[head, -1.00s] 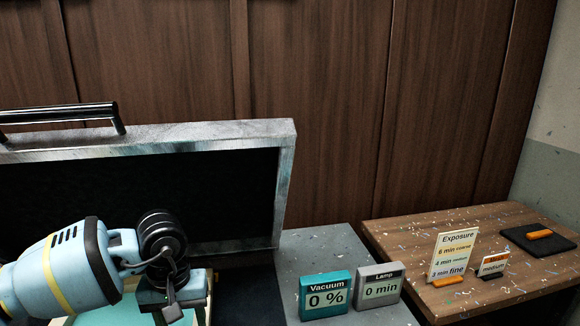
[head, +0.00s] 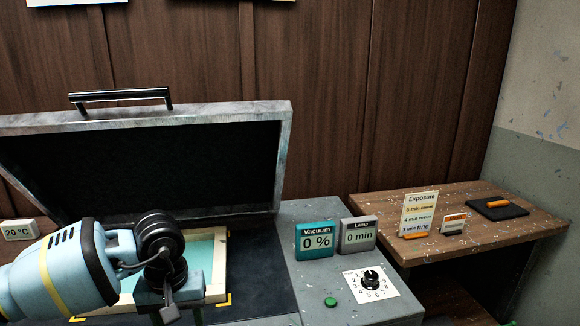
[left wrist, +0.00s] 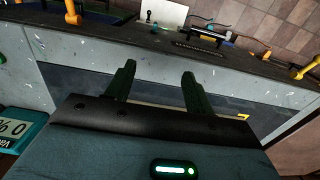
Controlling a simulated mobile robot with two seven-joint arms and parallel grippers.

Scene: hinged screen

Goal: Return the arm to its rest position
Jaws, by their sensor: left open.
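My left arm comes in from the left in the head view. Its gripper (head: 182,318) is low over the near part of the exposure unit, its fingertips mostly cut off by the bottom edge. In the left wrist view the two dark fingers (left wrist: 157,80) stand apart with nothing between them. A wood-framed screen with pale teal mesh (head: 220,262) lies on the unit's dark bed, partly hidden behind my left gripper. The unit's lid (head: 286,150) is raised, with a black handle (head: 120,95) on top. My right gripper is not in view.
Right of the bed stand a Vacuum display (head: 314,241) reading 0 %, a Lamp display (head: 358,234) reading 0 min, a dial (head: 371,279) and a green button (head: 330,302). A wooden side table (head: 480,230) holds an exposure card (head: 419,213) and a black pad (head: 498,209).

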